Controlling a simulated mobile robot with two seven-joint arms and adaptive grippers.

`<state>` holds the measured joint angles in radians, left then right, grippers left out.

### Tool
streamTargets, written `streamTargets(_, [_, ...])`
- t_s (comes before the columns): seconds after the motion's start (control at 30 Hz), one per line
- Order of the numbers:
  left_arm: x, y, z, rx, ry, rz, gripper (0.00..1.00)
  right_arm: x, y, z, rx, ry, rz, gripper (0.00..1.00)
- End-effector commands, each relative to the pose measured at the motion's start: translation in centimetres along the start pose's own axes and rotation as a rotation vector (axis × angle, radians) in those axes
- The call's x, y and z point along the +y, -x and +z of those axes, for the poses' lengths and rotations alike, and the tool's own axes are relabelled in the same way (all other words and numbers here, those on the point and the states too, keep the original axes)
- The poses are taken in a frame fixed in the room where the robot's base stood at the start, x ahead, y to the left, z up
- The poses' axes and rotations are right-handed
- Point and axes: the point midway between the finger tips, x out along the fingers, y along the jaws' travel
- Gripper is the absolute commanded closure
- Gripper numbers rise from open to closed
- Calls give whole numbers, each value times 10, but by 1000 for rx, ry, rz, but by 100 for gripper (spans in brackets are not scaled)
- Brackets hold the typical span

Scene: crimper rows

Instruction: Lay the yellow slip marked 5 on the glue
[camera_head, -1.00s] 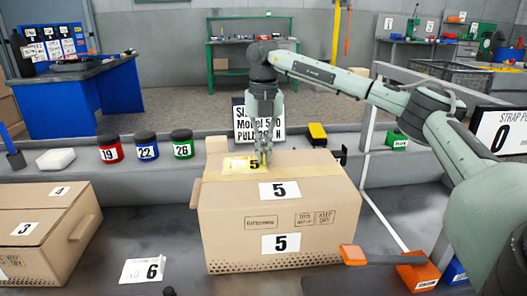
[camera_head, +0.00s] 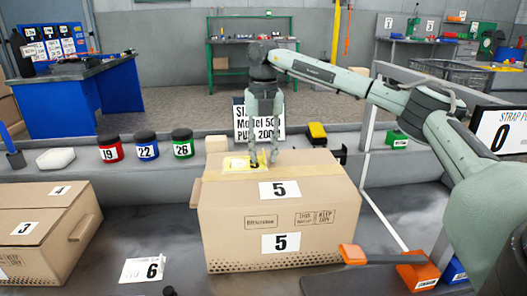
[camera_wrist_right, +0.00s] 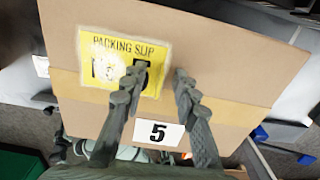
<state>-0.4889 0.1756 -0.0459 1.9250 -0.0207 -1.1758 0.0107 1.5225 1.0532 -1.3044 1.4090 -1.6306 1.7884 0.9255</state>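The yellow slip (camera_head: 238,163) lies flat on the top of the number 5 carton (camera_head: 230,228), on its back left part. In the right wrist view the slip (camera_wrist_right: 96,45) reads PACKING SLIP, and a finger partly covers its 5. A pale rim, perhaps glue, shows around its edges; any glue beneath is hidden. My right gripper (camera_head: 264,163) is open over the slip's right edge, with one finger over the slip and one beside it. In the right wrist view the gripper (camera_wrist_right: 160,71) holds nothing between its spread fingers. My left gripper is not in view.
A carton marked 3 and 4 (camera_head: 68,222) stands at left, with a number 6 card (camera_head: 143,270) between the cartons. Jars numbered 19 (camera_head: 110,149), 22 (camera_head: 146,146) and 26 (camera_head: 182,144) stand behind. A sign (camera_head: 243,122) stands behind the carton.

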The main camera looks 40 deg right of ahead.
Motion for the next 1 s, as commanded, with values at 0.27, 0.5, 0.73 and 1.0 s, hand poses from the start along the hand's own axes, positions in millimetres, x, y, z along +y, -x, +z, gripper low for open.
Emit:
streamTargets(0.27, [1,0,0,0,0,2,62,1,42,1,-4,-1,4,71])
streamTargets(0.5, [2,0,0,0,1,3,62,1,92,0,-3,1,4,71])
streamTargets(0.73, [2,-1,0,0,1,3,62,0,117,0,-2,0,1,71])
streamTargets(1.0, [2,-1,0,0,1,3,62,0,119,0,0,0,1,71])
